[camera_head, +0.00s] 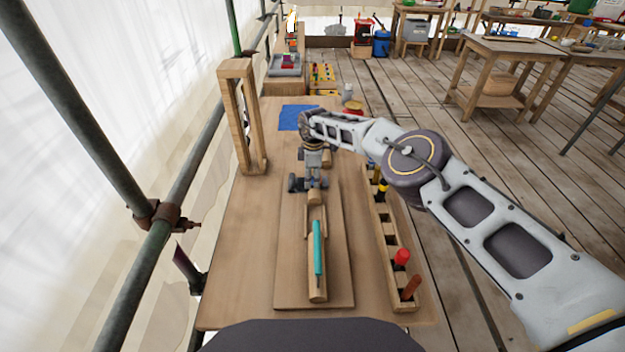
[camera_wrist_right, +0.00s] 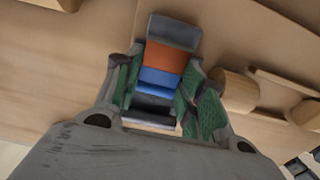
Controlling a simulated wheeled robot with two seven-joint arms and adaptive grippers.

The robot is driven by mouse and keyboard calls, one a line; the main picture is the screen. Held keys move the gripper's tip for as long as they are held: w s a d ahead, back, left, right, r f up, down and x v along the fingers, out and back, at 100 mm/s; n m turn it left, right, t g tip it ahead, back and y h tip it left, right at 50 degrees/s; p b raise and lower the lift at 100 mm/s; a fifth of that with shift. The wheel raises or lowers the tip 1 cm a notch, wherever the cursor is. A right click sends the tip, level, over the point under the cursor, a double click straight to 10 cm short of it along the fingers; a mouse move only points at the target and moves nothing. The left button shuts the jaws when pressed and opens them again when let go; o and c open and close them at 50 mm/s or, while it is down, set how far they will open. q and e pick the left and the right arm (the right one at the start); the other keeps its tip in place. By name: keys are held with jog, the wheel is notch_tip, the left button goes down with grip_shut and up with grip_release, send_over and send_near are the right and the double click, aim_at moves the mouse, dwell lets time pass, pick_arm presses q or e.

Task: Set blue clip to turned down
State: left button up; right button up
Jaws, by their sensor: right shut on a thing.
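In the right wrist view, a blue clip (camera_wrist_right: 160,80) shows as a blue band between the green-padded fingers of my right gripper (camera_wrist_right: 158,98). An orange-brown band and a dark grey end piece lie directly beyond the blue part. The fingers are closed on its two sides. In the head view my right gripper (camera_head: 313,184) points down over the far part of the wooden board (camera_head: 337,285). The gripper hides the clip there, and I cannot tell which way the clip is turned. My left gripper is not in view.
A teal rod (camera_head: 318,250) lies on a wooden piece on the near board. A wooden rack (camera_head: 392,240) with several tools stands to the right. An upright wooden frame (camera_head: 243,120) stands at left, a blue sheet (camera_head: 294,117) behind. The table's left front is clear.

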jog(key=o, duration=1)
jog(key=shift+c, duration=0.2)
notch_tip(320, 180, up, 12)
dwell(0.5)
jog(key=shift+s+d+f, duration=0.1)
dwell(0.5)
